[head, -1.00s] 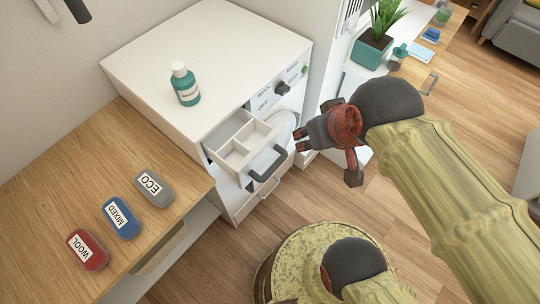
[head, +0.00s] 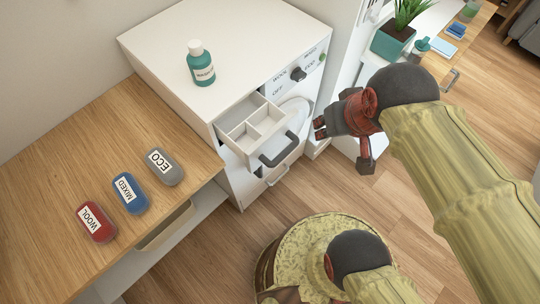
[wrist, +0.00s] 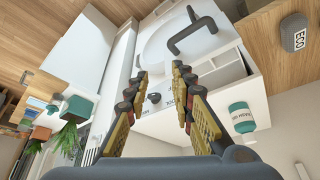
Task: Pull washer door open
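The white washer (head: 228,48) stands beside the wooden counter. Its detergent drawer (head: 237,132) is pulled out, with a dark handle (head: 279,151); that handle also shows in the wrist view (wrist: 193,34). The round white washer door (head: 296,108) is on the front, partly hidden behind the drawer; it looks shut. In the wrist view the door (wrist: 160,47) lies ahead, partly covered by the drawer and a finger. My gripper (head: 319,128) is to the right of the drawer handle, apart from the washer front. In the wrist view its fingers (wrist: 160,74) are spread with nothing between them.
A dark dial (head: 297,74) and a green button sit on the panel. A teal bottle (head: 201,64) stands on the washer. Red, blue and grey labelled pods (head: 164,167) lie on the counter (head: 95,150). A potted plant (head: 394,38) stands to the right. Open floor lies in front.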

